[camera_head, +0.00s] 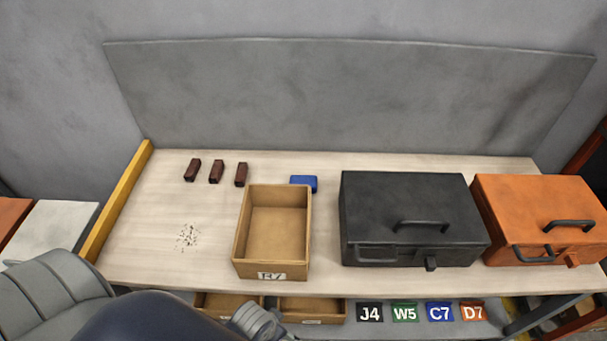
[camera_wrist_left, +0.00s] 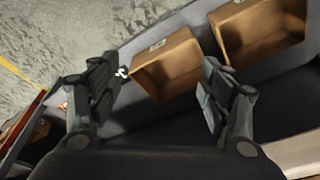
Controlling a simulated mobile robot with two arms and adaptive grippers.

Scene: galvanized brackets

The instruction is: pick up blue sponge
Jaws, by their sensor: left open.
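The blue sponge (camera_head: 304,183) lies on the workbench (camera_head: 150,225), behind the open brown box (camera_head: 240,245) and left of the black case. The box's rear edge may hide a little of it. In the left wrist view my left gripper (camera_wrist_left: 160,90) is open and empty, its two fingers spread wide. That view looks down at the floor and brown bins below the bench, and the sponge is not in it. In the head view my left arm is low at the front left, away from the sponge. My right gripper is not in view.
A black case (camera_head: 405,205) and an orange case (camera_head: 535,205) stand to the right. Several dark reddish-brown blocks (camera_head: 216,172) are in a row at the back left, with dark debris (camera_head: 188,236) in front. A grey back panel (camera_head: 340,95) rises behind.

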